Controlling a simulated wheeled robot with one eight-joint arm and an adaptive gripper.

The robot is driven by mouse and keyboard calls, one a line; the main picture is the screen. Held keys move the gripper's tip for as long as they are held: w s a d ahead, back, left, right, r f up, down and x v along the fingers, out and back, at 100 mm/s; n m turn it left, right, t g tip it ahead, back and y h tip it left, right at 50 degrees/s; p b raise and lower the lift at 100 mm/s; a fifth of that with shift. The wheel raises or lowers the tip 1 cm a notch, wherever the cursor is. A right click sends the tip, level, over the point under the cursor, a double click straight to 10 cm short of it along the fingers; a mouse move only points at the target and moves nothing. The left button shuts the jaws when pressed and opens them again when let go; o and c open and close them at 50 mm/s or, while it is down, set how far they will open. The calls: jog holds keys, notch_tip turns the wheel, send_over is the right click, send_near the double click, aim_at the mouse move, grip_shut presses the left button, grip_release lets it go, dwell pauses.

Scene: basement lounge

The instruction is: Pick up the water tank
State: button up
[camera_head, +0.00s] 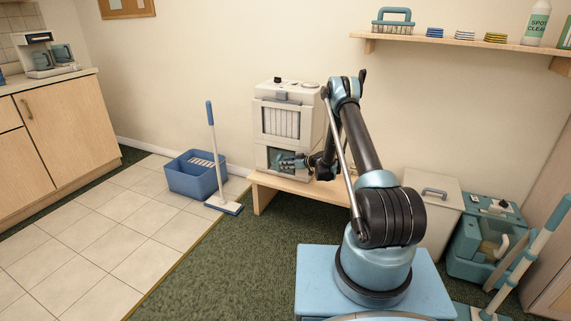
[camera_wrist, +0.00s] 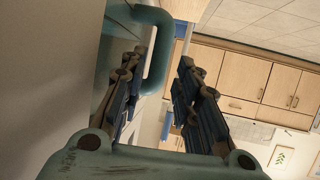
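A white appliance (camera_head: 290,112) stands on a low wooden bench, with a slatted upper front. In its lower front sits a teal panel that looks like the water tank (camera_head: 267,154), partly hidden by my gripper (camera_head: 287,161). The handle's outer bar shows between the fingers, nearer the left one. I cannot tell whether either finger touches it.
The wooden bench (camera_head: 262,186) is under the appliance. A blue bucket (camera_head: 190,178) and a mop (camera_head: 216,150) stand to its left. A pale bin (camera_head: 435,200) and a teal machine (camera_head: 478,250) are at the right. A wall shelf (camera_head: 455,43) holds supplies. The tiled floor is mostly clear.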

aim_at(278, 165)
jog(key=shift+x, duration=3.35)
jog(key=shift+d+f, duration=0.1)
grip_shut()
